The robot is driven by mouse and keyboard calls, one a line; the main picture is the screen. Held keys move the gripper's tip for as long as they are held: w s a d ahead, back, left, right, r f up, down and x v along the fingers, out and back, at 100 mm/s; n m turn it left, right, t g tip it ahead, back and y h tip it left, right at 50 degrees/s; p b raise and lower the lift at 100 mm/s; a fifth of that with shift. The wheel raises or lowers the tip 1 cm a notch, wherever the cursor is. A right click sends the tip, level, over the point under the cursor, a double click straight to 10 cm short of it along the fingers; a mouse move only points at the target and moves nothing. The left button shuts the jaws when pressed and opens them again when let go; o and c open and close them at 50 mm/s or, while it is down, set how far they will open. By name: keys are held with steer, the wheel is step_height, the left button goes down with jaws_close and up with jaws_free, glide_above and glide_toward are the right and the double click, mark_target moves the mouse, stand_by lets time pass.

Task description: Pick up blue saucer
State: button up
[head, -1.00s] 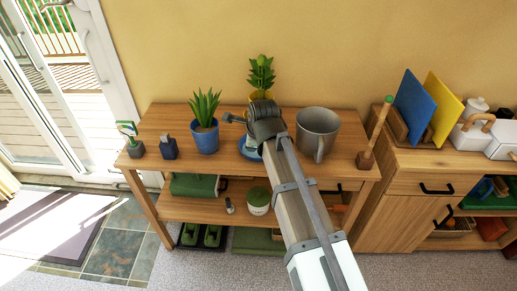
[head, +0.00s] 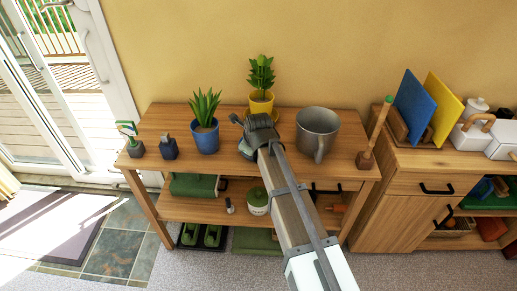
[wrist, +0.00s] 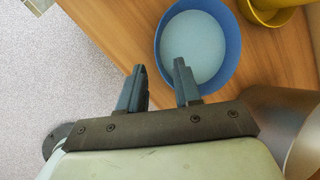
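The blue saucer (wrist: 205,45) shows in the wrist view as a round dish with a blue rim and a paler inside, lying on the wooden table near its edge. My gripper (wrist: 160,66) is open and empty, its two dark fingers apart. In the picture the right finger overlaps the saucer's lower left part, and the left finger lies outside the rim. I cannot tell the height of the fingers above it.
On the wooden table (head: 168,118), a blue plant pot (head: 205,139) stands to the left, a yellow pot (head: 262,104) behind, and a large metal pot (head: 317,130) close on the right. A wooden stick on a stand (head: 366,158) is at the right end.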

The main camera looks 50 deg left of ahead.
steer(key=shift+x, duration=3.15)
steer(key=shift+s+a+r, duration=0.1)
steer(key=shift+a, duration=0.1)
steer(key=shift+c, duration=0.4)
jaws_close()
